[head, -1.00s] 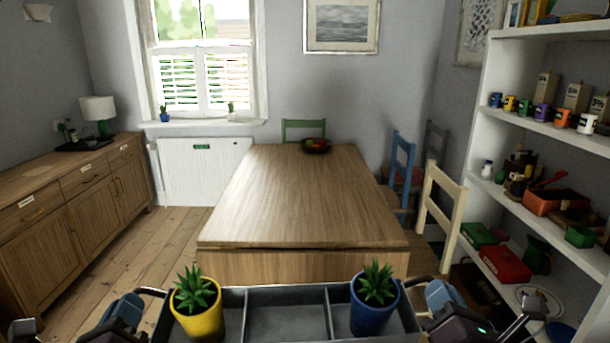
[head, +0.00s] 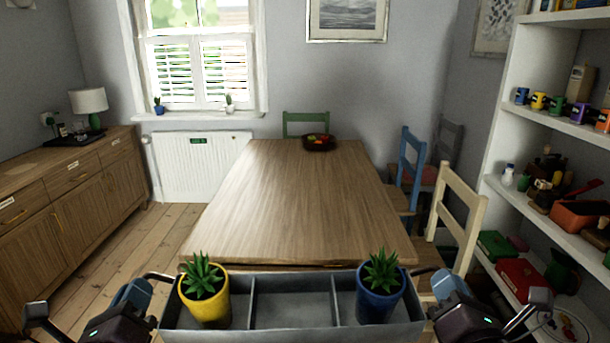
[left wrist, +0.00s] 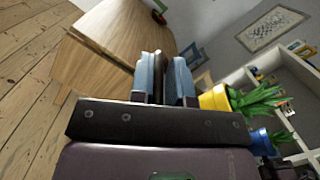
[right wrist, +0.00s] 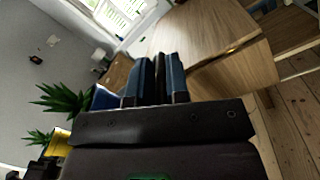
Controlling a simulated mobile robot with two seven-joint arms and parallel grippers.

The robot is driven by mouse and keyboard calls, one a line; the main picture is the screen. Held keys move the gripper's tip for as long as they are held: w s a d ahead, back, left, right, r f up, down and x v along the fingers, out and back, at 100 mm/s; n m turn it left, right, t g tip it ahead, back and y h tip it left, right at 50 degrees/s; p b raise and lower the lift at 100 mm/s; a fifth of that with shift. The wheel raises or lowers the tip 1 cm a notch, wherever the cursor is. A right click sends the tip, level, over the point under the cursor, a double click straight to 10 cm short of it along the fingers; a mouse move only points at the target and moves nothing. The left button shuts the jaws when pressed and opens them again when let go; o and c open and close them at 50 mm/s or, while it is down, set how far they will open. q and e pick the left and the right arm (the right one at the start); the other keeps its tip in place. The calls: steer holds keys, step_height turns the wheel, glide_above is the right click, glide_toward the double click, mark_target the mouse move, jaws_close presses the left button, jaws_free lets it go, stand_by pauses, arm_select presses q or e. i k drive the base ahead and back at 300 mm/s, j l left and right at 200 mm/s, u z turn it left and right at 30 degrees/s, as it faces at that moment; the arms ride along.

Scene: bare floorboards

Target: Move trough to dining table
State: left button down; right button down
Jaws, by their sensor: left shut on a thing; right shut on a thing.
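The grey metal trough (head: 292,301) has three compartments and is held level in front of me, at the near end of the dining table (head: 300,200). A yellow pot with a succulent (head: 205,300) stands in its left compartment and a blue pot with a succulent (head: 378,295) in its right one; the middle one is empty. My left gripper (head: 160,280) is shut on the trough's left handle, and my right gripper (head: 432,275) on its right handle. The wrist views show both jaws closed, with the handles mostly hidden. The wooden tabletop is mostly bare.
A dark bowl of fruit (head: 319,143) sits at the table's far end. A cream chair (head: 458,215) and a blue chair (head: 407,165) stand along the right side, near the white shelves (head: 505,140). A sideboard (head: 75,190) stands left, with open floor between.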

mark_target(308, 184)
steer(key=i+l, duration=0.2)
steer(key=i, duration=0.25)
steer(key=i+l, duration=0.2)
steer(key=i, duration=0.25)
